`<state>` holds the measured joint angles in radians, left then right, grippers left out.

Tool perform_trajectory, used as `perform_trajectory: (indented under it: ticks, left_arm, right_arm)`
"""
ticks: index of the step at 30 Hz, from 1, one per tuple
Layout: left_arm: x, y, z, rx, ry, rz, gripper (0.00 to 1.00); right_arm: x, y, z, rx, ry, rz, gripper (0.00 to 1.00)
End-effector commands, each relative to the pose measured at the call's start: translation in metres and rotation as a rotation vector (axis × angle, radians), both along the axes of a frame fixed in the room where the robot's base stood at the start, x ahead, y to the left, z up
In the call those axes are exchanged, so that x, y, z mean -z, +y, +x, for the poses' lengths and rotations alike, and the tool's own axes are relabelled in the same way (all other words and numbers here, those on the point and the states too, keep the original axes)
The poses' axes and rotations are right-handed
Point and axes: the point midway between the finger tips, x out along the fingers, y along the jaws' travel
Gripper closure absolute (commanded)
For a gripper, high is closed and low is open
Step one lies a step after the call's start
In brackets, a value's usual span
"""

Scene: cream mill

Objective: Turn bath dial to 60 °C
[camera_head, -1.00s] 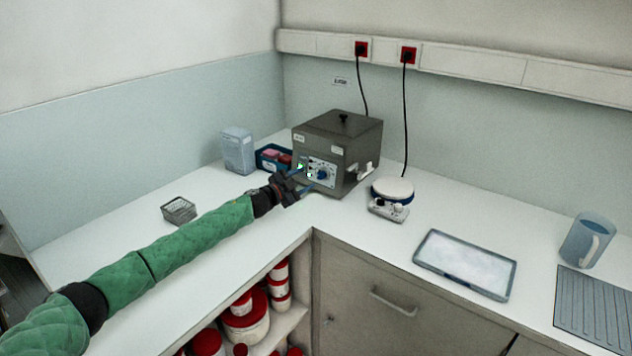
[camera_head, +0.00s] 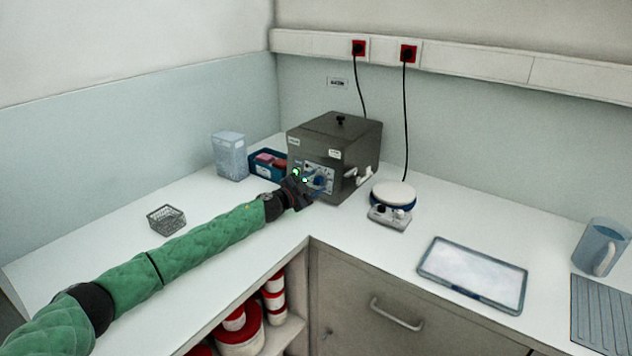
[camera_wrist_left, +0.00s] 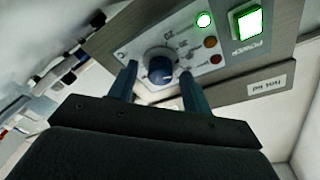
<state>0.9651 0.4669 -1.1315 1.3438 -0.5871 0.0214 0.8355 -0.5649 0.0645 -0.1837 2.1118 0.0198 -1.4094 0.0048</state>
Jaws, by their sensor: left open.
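The bath is a dark grey box (camera_head: 318,142) with a lid knob, at the back corner of the counter. Its dial (camera_wrist_left: 160,68) is a round blue and grey knob on a light front panel, with number marks around it. In the wrist view my left gripper (camera_wrist_left: 158,80) is open, with one finger on each side of the dial. I cannot tell whether the fingers touch it. In the head view my left gripper (camera_head: 312,184) is at the panel and partly covers the dial. A green power switch (camera_wrist_left: 246,21) and a round green light (camera_wrist_left: 203,20) are lit. My right gripper is out of view.
A blue box with pink items (camera_head: 267,164) and a clear container (camera_head: 229,156) stand left of the bath. A small white-topped device (camera_head: 393,194) stands right of it. A wire basket (camera_head: 166,220) lies near my left arm. A tray (camera_head: 474,272) lies at right.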

Motion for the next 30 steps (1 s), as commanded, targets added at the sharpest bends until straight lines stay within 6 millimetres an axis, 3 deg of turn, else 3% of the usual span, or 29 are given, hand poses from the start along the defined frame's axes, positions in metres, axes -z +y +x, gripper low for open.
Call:
perform_trajectory:
  ticks: [12, 19, 27, 30]
  left_arm:
    - [-0.001, -0.004, 0.000, 0.000, -0.001, 0.001, 0.53]
    - [-0.001, -0.004, 0.000, -0.001, 0.000, 0.000, 0.96]
    - [-0.002, -0.003, 0.000, 0.002, -0.013, 0.018, 0.96]
    - [-0.002, -0.003, 0.000, 0.006, -0.031, 0.045, 0.96]
  right_arm:
    - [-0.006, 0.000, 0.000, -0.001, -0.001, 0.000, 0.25]
    - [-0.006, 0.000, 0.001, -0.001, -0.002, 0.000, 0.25]
    - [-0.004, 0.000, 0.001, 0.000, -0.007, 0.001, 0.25]
    - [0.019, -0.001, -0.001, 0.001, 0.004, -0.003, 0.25]
